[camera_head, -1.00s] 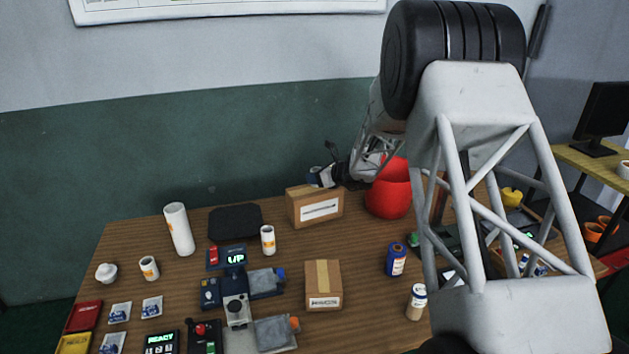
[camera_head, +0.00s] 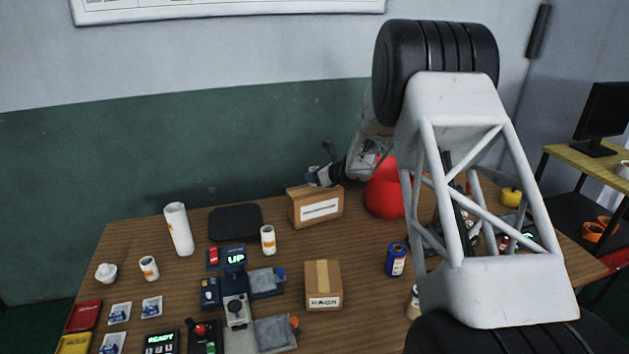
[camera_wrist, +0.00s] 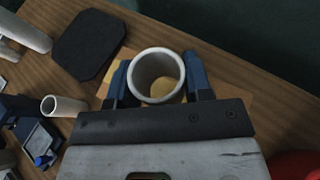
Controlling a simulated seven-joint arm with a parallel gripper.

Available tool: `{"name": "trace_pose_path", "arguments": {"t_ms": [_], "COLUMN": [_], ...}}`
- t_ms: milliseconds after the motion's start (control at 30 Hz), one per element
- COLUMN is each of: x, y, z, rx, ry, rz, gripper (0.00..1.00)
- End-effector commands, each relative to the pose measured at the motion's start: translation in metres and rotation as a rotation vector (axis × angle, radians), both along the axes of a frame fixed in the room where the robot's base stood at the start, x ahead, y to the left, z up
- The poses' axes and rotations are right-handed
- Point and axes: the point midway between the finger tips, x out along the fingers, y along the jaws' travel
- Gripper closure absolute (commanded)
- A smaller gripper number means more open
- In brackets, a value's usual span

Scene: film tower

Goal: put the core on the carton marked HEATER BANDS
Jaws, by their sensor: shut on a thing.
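My gripper (camera_wrist: 158,82) is shut on the core (camera_wrist: 135,75), a short pale tube held upright between the blue fingers. Through its bore I see a tan surface. In the head view my gripper (camera_head: 318,177) is at the top of the rear carton (camera_head: 297,207), a brown box with a white label whose writing I cannot read. The carton's top also shows around the fingers in the wrist view (camera_wrist: 232,108). I cannot tell whether the core touches the carton. A second, smaller carton (camera_head: 323,273) stands nearer the front; its marking is too small to read surely.
A dark mat (camera_head: 235,221) lies left of the rear carton, and a red round thing (camera_head: 383,193) stands close on its right. A white roll (camera_head: 268,240) and a tall white roll (camera_head: 179,229) stand to the left. A blue can (camera_head: 396,260) stands right of the front carton.

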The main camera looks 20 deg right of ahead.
Motion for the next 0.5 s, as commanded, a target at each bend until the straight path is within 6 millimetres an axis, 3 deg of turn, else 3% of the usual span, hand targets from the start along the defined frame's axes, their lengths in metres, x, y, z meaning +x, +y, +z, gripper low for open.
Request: {"name": "trace_pose_path", "arguments": {"t_ms": [200,500], "x": [0.000,0.000], "y": [0.000,0.000], "z": [-0.019,-0.020], "rx": [0.000,0.000], "ry": [0.000,0.000], "rz": [0.000,0.000], "gripper": [0.81,0.81]}}
